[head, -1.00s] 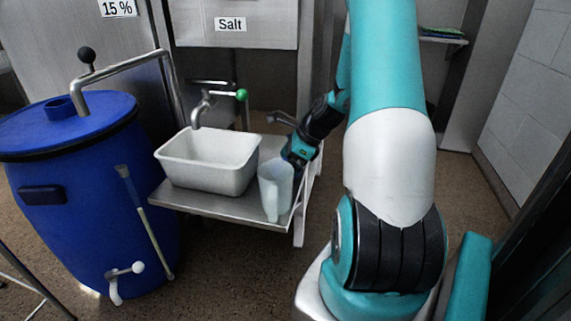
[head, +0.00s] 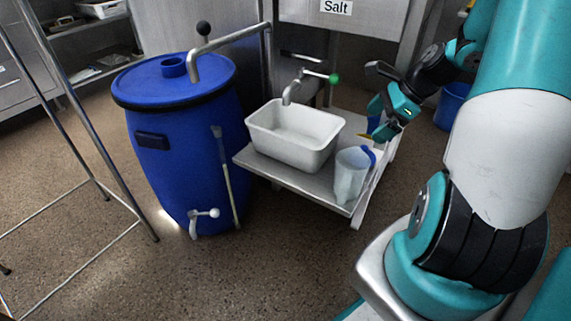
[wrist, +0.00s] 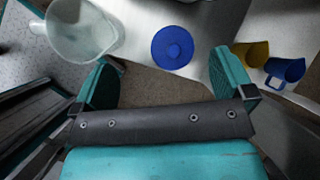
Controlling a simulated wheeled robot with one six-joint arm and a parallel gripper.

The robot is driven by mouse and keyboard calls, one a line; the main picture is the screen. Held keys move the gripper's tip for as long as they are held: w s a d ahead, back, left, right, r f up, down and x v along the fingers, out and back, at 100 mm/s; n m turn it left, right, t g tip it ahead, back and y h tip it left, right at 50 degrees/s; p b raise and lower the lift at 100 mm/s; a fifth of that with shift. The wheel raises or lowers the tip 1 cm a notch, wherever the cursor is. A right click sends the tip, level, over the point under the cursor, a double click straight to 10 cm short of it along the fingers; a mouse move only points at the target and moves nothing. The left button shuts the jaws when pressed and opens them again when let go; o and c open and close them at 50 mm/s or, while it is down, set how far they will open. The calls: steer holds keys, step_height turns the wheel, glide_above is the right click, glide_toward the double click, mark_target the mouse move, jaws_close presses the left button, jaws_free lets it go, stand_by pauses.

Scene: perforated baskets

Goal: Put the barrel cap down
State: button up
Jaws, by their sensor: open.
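The barrel cap (wrist: 172,47), a round blue disc with a raised centre, lies flat between and beyond my fingertips in the wrist view. It appears to rest at the edge of the steel table (wrist: 215,20). In the head view, a small blue part that seems to be the cap (head: 370,154) shows behind the clear jug (head: 350,176). My gripper (wrist: 170,78) is open and empty, its fingers apart from the cap. In the head view my gripper (head: 386,118) is above the table's right side. The blue barrel (head: 188,125) stands left of the table, its top opening (head: 174,66) uncovered.
A white basin (head: 295,138) sits on the table under a tap (head: 300,82). The jug also shows left of the cap in the wrist view (wrist: 85,30). A yellow cup (wrist: 250,54) and a blue cup (wrist: 285,72) are to the right. A metal frame (head: 105,150) stands at left.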

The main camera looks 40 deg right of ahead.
steer(key=a+r+n+g, duration=0.2)
steer(key=a+r+n, duration=0.3)
steer(key=a+n, duration=0.6)
steer(key=a+r+n+g, duration=0.1)
steer(key=a+r+n, duration=0.45)
steer(key=a, duration=0.85)
steer(key=s+a+r+n+g, duration=0.1)
steer(key=s+a+r+n, duration=0.1)
steer(key=s+a+n, duration=1)
steer(key=n, duration=0.4)
steer(key=shift+s+a+n+g, duration=0.2)
steer(key=shift+a+n+g, duration=0.15)
steer(key=shift+g, duration=0.05)
step_height(320, 180, up, 40)
steer(key=p, duration=3.9)
steer(key=shift+f+p, duration=0.15)
steer(key=shift+p, duration=0.15)
